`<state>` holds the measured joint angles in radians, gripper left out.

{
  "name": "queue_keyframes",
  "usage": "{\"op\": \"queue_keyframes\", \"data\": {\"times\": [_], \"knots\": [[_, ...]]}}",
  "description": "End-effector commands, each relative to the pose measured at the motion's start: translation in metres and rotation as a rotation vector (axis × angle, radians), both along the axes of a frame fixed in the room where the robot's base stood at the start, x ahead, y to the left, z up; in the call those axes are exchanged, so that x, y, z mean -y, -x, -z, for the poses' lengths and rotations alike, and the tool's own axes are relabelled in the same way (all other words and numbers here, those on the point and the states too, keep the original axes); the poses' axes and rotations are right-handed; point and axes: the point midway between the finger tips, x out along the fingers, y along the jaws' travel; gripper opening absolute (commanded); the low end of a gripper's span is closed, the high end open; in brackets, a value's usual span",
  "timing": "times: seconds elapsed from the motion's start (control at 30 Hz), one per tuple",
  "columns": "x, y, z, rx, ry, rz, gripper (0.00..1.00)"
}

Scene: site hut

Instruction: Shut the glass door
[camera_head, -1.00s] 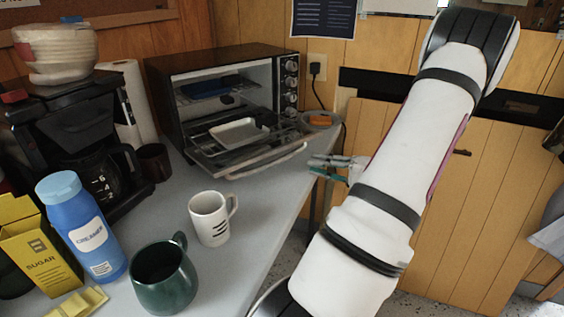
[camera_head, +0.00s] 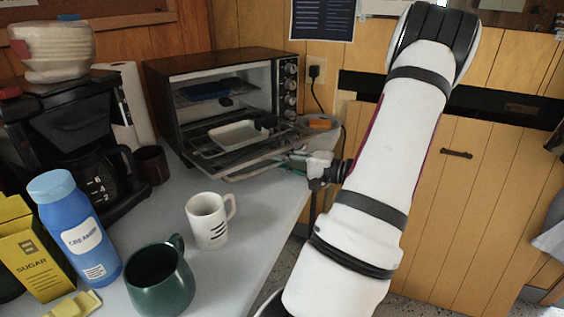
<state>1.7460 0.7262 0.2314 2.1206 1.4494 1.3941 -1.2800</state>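The toaster oven (camera_head: 205,62) stands on the counter against the wall, with its knobs on the right. Its glass door (camera_head: 222,163) is hinged at the bottom and hangs open toward the front, tilted down, with a light handle bar (camera_head: 240,176) along its outer edge. My gripper (camera_head: 286,158) is at the right end of the door's outer edge, low beside the handle. The fingers overlap the door edge in the picture; I cannot tell whether they touch it or how far apart they are.
A pale tray (camera_head: 237,133) sits in the oven opening above the door. A white mug (camera_head: 208,220) and a green mug (camera_head: 160,283) stand in front. A coffee maker (camera_head: 75,125) is at left. An orange item (camera_head: 319,123) lies right of the oven.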

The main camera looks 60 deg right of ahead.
Motion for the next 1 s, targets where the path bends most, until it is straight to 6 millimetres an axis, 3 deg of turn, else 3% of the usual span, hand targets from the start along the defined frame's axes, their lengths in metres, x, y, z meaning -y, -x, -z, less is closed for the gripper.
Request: {"op": "queue_keyframes", "data": {"times": [0.03,0.1,0.37,0.8,1.0], "knots": [[0.000,0.000,0.000,0.000,0.000,0.000,0.13],[0.000,0.000,0.000,0.000,0.000,0.000,0.00],[0.000,0.000,-0.002,-0.005,-0.001,-0.001,0.00],[0.002,-0.003,-0.043,-0.118,-0.047,-0.002,0.00],[0.003,-0.004,-0.048,-0.116,-0.051,0.001,0.00]]}}
